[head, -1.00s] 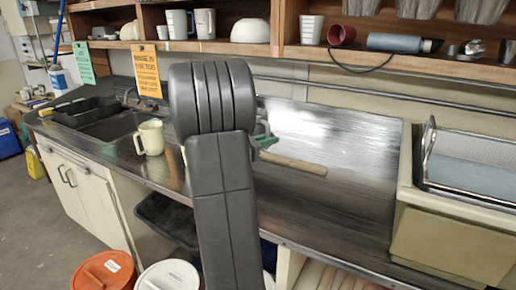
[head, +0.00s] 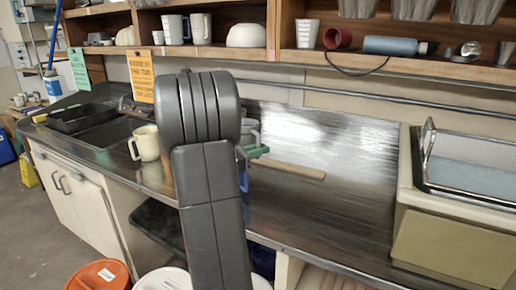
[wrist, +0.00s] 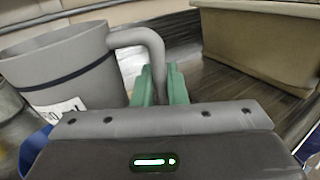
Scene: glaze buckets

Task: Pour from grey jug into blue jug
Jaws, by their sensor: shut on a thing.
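The grey jug (wrist: 70,75) fills the left of the wrist view, with a dark band and a white label. My gripper (wrist: 162,85) has its green fingers shut on the jug's handle (wrist: 140,38). In the head view my arm hides most of the jug; a grey part (head: 251,127) shows just above the green fingers (head: 255,152). A small blue patch (head: 244,181), perhaps the blue jug, shows beside my arm below the gripper; the rest is hidden. I cannot tell the jug's contents.
A cream mug (head: 145,143) stands on the steel counter left of my arm, near the sink (head: 113,133). A wooden stick (head: 290,168) lies right of the gripper. A beige basin with a wire rack (head: 450,230) stands at the right. The counter's middle right is clear.

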